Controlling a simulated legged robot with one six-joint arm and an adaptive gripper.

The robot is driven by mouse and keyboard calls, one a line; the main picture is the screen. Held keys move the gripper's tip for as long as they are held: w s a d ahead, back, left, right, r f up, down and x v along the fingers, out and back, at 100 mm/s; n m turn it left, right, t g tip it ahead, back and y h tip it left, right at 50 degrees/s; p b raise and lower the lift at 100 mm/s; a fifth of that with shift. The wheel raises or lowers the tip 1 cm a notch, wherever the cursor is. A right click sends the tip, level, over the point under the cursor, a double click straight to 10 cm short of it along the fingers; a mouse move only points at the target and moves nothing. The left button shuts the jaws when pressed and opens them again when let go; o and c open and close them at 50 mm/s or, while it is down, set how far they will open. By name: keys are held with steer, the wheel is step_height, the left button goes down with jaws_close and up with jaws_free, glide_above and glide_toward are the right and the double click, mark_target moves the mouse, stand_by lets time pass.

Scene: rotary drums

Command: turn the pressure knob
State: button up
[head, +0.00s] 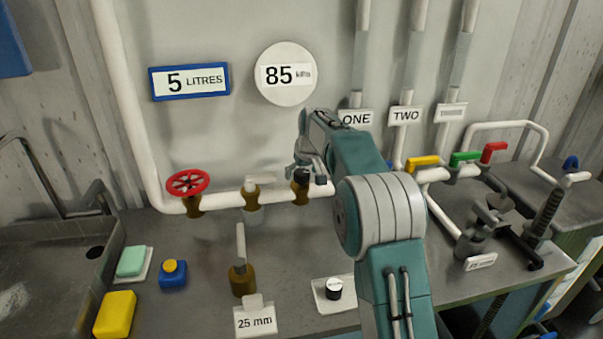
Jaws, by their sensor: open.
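My gripper (308,172) is open at the white wall pipe, well above and behind that knob. Its fingers are close to a brass fitting (300,190) with a dark top. The arm and fingers overlap this area, and I cannot tell whether they touch the fitting.
A red handwheel (187,183) and a grey-handled valve (252,196) sit on the pipe to the left. A brass valve (241,278) stands on the counter. Yellow (423,162), green (465,158) and red (494,152) levers are at right. A sink (60,275) is at left.

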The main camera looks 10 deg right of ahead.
steer(key=c, duration=1.1)
steer(key=shift+c, duration=0.2)
steer(key=shift+f+m+h, duration=0.1)
steer(key=shift+m+h, duration=0.3)
steer(key=shift+m, duration=0.7)
steer(key=o, duration=1.1)
steer(key=shift+o, duration=0.2)
